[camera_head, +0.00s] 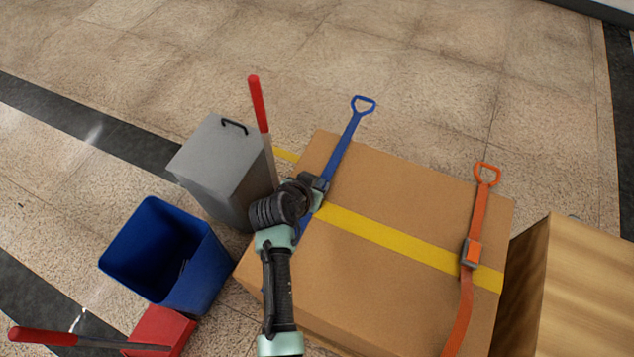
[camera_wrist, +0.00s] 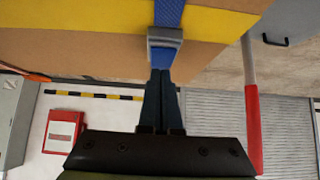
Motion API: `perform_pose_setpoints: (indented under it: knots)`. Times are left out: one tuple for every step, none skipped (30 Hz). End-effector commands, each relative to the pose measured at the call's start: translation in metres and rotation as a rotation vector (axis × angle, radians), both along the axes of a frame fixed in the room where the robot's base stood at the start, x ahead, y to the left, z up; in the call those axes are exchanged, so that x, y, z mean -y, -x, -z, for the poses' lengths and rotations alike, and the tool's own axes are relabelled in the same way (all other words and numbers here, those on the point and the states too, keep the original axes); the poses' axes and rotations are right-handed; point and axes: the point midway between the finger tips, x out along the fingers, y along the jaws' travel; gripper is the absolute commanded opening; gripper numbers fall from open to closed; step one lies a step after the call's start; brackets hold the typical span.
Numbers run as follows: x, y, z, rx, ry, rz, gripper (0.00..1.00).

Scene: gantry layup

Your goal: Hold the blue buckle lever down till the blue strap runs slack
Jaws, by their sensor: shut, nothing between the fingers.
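The strap looks straight, with no clear sag.
An orange strap (camera_head: 476,235) with its own buckle crosses the box at right. A grey bin (camera_head: 215,165), a red-handled bar (camera_head: 258,105) and a blue bin (camera_head: 135,245) stand at left. A wooden crate (camera_head: 585,290) is at right. The floor beyond the box is clear.

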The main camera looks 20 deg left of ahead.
Motion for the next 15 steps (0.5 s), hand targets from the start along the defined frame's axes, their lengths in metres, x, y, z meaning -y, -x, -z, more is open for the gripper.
perform_pose_setpoints:
  knots:
    - [0.0002, -0.0001, 0.0016, 0.000, 0.001, 0.001, 0.00]
    - [0.0002, -0.0001, 0.0018, 0.000, 0.001, 0.001, 0.00]
    - [0.0002, -0.0001, 0.0021, 0.000, 0.001, 0.001, 0.00]
    - [0.0002, -0.0001, 0.0021, 0.000, 0.001, 0.001, 0.00]
    - [0.0001, 0.0000, 0.0020, 0.000, 0.001, 0.001, 0.00]
    - [0.0001, 0.0000, 0.0018, 0.000, 0.001, 0.001, 0.00]
    - [0.0001, 0.0000, 0.0018, 0.000, 0.001, 0.001, 0.00]
    - [0.0001, 0.0000, 0.0018, 0.000, 0.001, 0.001, 0.00]
    - [0.0001, 0.0001, 0.0018, 0.000, 0.000, 0.000, 0.00]
    - [0.0001, 0.0000, 0.0017, 0.000, 0.001, 0.001, 0.00]
    - [0.0001, -0.0003, 0.0017, -0.003, 0.001, 0.000, 0.00]
    - [0.0001, -0.0011, 0.0020, -0.012, 0.001, 0.000, 0.00]
    - [0.0002, -0.0018, 0.0025, -0.024, 0.002, 0.000, 0.00]
    - [0.0001, -0.0026, 0.0035, -0.039, 0.002, 0.000, 0.00]
    - [0.0003, -0.0035, 0.0053, -0.061, 0.001, 0.001, 0.00]
